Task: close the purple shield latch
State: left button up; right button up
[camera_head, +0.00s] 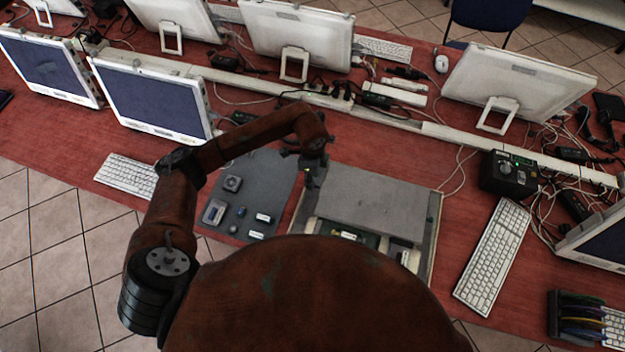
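A shallow open case (433,225) lies on the red table, with a large flat grey panel (380,203) across its far part. Part of a green board and small pale parts (347,235) show at the panel's near edge. I cannot make out a purple latch; my own brown body hides the near part of the case. My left gripper (310,184) points down at the panel's left edge, over the case's left side. It is too small to tell whether its fingers are open or whether it touches anything. My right gripper is not in view.
A dark grey mat (268,182) with several small parts lies left of the case. A white keyboard (494,255) and a black box with a knob and green light (508,175) are to the right. Monitors, loose cables and a pale cable channel (455,134) line the back.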

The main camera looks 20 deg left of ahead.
aim_at(315, 186)
pick_arm(q)
jog(key=shift+f, duration=1.55)
grip_shut()
